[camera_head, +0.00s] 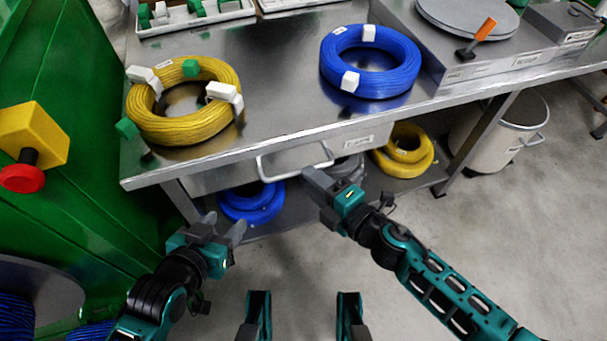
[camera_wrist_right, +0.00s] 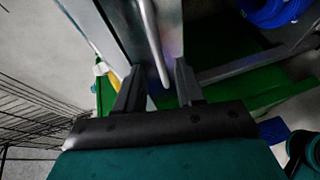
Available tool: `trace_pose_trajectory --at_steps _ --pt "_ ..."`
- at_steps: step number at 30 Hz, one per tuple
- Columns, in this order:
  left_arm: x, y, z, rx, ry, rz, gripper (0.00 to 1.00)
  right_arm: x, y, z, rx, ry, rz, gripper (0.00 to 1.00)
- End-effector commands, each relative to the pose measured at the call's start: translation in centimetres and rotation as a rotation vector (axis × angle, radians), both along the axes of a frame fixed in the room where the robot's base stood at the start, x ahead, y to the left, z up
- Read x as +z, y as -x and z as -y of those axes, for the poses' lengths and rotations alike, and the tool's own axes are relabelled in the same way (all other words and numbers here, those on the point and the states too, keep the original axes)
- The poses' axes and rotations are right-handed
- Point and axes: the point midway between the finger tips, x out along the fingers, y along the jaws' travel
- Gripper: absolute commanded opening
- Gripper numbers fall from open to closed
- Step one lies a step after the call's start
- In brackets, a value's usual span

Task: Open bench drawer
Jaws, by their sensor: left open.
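The bench drawer (camera_head: 222,177) is under the steel bench top, and its front looks flush with the bench. Its metal bar handle (camera_head: 290,175) stands out from the front. My right gripper (camera_head: 313,183) is open at the right end of the handle. In the right wrist view the handle bar (camera_wrist_right: 150,38) runs down between the two parted fingers; I cannot tell whether they touch it. My left gripper (camera_head: 224,226) is open and empty, below and left of the drawer, apart from it.
On the bench top (camera_head: 275,90) lie a yellow cable coil (camera_head: 185,128) and a blue cable coil (camera_head: 400,75). More coils sit on the lower shelf, including blue (camera_head: 250,205) and yellow (camera_head: 405,160). A green cabinet (camera_head: 70,75) stands left. The floor in front is clear.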

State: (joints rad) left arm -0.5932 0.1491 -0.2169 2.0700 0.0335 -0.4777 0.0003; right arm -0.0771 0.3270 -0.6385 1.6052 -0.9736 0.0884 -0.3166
Motion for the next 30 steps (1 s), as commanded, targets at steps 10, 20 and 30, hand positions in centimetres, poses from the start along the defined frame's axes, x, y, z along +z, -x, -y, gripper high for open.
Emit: trace_pose_trajectory --at_steps 10,20,30 --pt "-0.6 0.1 0.0 0.004 0.003 -0.003 0.54 -0.7 -2.4 -2.2 0.001 -0.002 -0.001 0.38" --pt "-0.6 0.1 0.0 0.003 0.0 -0.003 0.54 -0.6 -2.5 -2.2 0.0 -0.001 -0.001 0.31" --pt "-0.6 0.1 -0.2 -0.002 -0.007 -0.002 0.54 -0.7 -2.5 -2.2 0.0 -0.001 -0.001 0.0"
